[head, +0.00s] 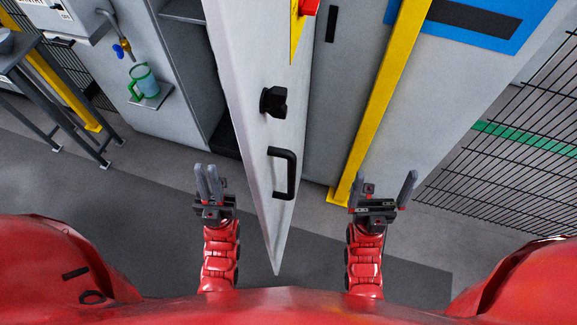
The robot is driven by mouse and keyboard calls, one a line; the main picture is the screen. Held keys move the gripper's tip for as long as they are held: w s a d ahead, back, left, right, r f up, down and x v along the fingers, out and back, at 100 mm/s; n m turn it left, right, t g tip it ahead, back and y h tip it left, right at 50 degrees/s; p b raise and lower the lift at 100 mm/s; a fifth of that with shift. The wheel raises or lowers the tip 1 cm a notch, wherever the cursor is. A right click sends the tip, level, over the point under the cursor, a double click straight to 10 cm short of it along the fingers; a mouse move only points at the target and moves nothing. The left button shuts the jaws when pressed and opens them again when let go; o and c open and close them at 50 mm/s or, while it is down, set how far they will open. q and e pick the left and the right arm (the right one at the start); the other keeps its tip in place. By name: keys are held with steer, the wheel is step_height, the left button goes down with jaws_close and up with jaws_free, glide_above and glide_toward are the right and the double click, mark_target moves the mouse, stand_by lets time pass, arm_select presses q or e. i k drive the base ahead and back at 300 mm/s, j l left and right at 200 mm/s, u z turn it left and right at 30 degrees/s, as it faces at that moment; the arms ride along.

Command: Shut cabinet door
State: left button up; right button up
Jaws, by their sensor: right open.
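The cabinet door (243,60) is a light grey panel standing open, swung out toward me between my two grippers. It bears a black bar handle (291,172) and a black knob (273,101) on its right face. The dark cabinet interior (190,60) shows to the left of the door. My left gripper (207,169) is left of the door, apart from it; its fingers look close together, and I cannot tell whether they are shut. My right gripper (384,176) is right of the handle, open and empty, apart from the door.
A yellow post (378,100) stands behind my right gripper. A dark metal table (60,115) is at the far left. A black wire fence (510,150) is at the right.

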mark_target(258, 46)
steer(key=k+l+u, duration=0.15)
steer(key=k+l, duration=0.65)
